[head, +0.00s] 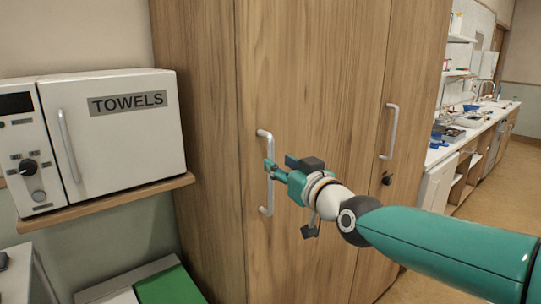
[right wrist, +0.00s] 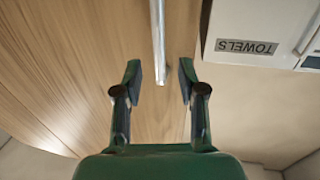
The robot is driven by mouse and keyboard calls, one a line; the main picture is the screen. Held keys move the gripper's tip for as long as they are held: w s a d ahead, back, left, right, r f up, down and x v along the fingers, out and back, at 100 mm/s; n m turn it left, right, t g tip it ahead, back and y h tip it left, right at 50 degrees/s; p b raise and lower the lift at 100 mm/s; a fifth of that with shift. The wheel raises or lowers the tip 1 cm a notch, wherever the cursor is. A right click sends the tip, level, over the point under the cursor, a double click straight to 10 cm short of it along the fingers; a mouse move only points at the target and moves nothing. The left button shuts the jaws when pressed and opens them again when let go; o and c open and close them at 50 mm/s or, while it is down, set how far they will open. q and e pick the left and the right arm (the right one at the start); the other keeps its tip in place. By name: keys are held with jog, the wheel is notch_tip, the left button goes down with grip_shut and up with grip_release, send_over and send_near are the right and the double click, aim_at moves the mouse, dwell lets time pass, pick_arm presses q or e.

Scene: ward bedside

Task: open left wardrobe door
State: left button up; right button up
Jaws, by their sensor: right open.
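The wooden wardrobe's left door (head: 320,75) is closed in the head view. Its vertical metal bar handle (head: 266,200) is near the door's left edge. My right gripper (head: 271,170) is at the middle of this handle, its fingers open. In the right wrist view the handle (right wrist: 157,35) runs down from the top to between the two open fingertips of the gripper (right wrist: 159,75). Neither finger clearly presses on the bar. The gripper hides part of the handle in the head view. My left gripper is not in view.
The right door has its own bar handle (head: 391,130) and a dark lock (head: 387,180). A white towel warmer (head: 125,140) stands on a wooden shelf (head: 110,203) left of the wardrobe. A cluttered counter (head: 470,133) is at the right, with open floor beside it.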

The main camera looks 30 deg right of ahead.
aim_at(272, 158)
jog(key=shift+w+d+p, duration=0.2)
jog(key=shift+w+p, duration=0.1)
jog(key=shift+w, duration=1.1)
jog(key=shift+w+d+p, duration=0.15)
jog(key=shift+w+p, duration=0.1)
jog(key=shift+w, duration=1.1)
grip_shut()
